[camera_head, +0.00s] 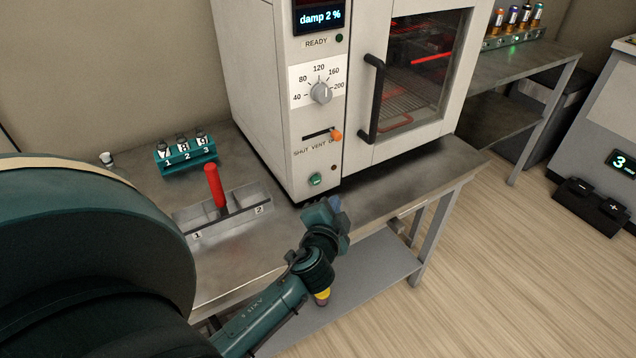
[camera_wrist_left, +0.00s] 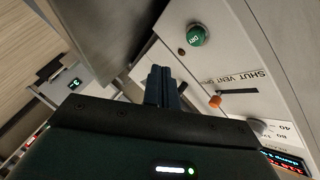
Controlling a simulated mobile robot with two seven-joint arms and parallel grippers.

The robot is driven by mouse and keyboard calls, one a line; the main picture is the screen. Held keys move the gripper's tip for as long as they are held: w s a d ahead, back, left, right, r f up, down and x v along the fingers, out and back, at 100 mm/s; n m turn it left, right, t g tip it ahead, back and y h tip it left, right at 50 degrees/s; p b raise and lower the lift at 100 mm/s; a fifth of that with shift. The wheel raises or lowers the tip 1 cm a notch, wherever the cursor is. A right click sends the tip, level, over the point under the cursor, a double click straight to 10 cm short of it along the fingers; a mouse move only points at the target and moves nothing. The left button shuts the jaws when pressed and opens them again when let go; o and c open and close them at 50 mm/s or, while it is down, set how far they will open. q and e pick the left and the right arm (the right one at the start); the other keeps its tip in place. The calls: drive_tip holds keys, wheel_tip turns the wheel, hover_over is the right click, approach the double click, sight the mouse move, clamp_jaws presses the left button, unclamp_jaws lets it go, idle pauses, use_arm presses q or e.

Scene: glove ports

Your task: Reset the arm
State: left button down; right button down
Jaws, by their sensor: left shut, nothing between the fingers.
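My left gripper (camera_head: 334,204) is in front of the oven's lower left part, above the front edge of the steel bench (camera_head: 240,250). Its fingers are together and empty, and they also show in the left wrist view (camera_wrist_left: 160,85). The left arm reaches up from the bottom of the head view. The green DRY button (camera_wrist_left: 195,35) and the orange vent slider (camera_wrist_left: 215,101) are beyond the fingers in the wrist view, apart from them. My right gripper is not in view.
The oven (camera_head: 270,100) stands on the bench, its door (camera_head: 465,60) shut.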

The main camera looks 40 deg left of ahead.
use_arm(q)
drive_tip(key=shift+s+d, duration=0.25)
drive_tip(key=shift+d, duration=0.45)
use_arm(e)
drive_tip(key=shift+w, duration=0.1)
